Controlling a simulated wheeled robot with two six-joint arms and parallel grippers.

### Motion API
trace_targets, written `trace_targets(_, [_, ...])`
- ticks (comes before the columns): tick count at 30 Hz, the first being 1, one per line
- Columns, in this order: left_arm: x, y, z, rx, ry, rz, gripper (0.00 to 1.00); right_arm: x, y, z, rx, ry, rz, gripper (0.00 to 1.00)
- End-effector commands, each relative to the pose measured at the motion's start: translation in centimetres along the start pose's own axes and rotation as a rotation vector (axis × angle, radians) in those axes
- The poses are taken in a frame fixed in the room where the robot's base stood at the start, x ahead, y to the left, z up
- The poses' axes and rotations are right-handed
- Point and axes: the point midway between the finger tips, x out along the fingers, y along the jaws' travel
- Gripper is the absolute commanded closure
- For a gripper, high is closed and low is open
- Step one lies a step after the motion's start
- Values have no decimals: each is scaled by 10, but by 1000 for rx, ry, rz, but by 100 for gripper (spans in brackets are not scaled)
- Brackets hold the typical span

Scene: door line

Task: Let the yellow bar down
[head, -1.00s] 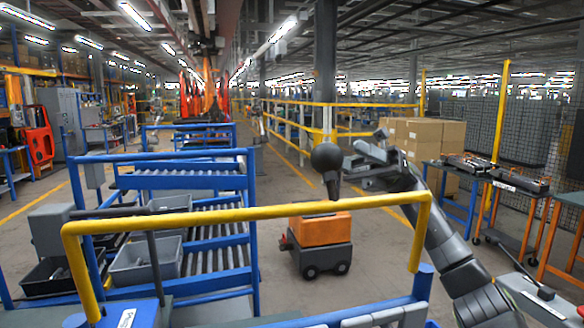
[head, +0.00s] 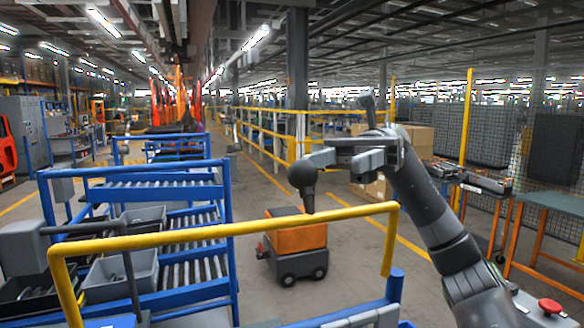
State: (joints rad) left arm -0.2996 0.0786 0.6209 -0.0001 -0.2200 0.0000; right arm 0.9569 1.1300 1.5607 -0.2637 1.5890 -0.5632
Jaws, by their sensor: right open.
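The yellow bar (head: 230,229) is a bent tube that crosses the near part of the head view. Its top runs from left to right, and a leg bends down at each end. A black ball knob (head: 302,174) on a short stem stands at the bar's top, right of its middle. My right gripper (head: 340,162) is open, with its fingers pointing left beside the knob. One finger overlaps the knob's upper right in the picture; I cannot tell whether they touch. My left gripper is out of view.
Blue roller racks (head: 165,190) with grey bins (head: 121,275) stand beyond the bar at left. An orange and black cart (head: 296,248) is on the floor behind it. A green-topped table (head: 552,203) and a red button (head: 549,305) are at right.

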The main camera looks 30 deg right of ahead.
Motion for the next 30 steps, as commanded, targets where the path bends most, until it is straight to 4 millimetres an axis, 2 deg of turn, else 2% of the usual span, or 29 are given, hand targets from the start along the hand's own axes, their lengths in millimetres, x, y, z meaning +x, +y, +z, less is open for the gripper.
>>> trace_targets(16, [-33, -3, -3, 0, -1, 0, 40, 86, 1, 2, 0, 1, 4, 46])
trace_targets(22, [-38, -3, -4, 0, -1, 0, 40, 101, 0, 1, 0, -2, 2, 46])
trace_targets(30, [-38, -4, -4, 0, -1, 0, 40, 104, 0, 0, 0, -1, 1, 46])
